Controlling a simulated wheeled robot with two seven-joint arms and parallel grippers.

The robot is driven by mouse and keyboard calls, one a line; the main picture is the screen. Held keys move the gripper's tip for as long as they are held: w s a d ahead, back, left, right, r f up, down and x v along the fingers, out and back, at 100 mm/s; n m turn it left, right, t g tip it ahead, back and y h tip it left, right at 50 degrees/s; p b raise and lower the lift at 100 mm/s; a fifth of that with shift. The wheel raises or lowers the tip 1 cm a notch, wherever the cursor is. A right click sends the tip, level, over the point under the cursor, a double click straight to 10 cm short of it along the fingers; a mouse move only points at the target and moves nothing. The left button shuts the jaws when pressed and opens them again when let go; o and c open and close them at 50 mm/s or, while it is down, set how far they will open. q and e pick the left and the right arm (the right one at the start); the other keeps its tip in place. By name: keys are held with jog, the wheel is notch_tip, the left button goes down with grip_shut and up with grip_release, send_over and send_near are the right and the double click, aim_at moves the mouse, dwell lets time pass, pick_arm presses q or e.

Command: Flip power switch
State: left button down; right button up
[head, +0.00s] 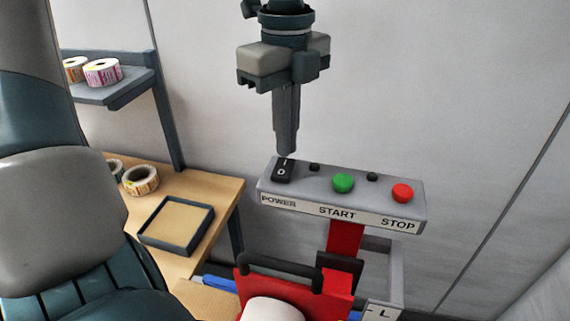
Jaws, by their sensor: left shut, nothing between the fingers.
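A grey control box (330,187) carries a black rocker power switch (281,173) at its left end, above the POWER label. The switch shows an "I" mark at its far end and an "O" mark at its near end. My left gripper (286,152) points down with its fingers shut and empty. Its tips are at the far end of the switch, by the "I" mark; I cannot tell whether they touch it. My right gripper is not in view.
A green START button (343,183) and a red STOP button (402,193) sit right of the switch. A wooden table with a tray (205,236) and label rolls (142,180) is at left.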

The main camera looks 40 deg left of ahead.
pick_arm(q)
jog(key=shift+f+b, duration=0.85)
jog(key=shift+b, duration=0.2)
dwell(1.0)
jog(key=shift+r, duration=0.6)
jog(key=shift+r+p, duration=1.2)
jog(key=shift+r, duration=1.75)
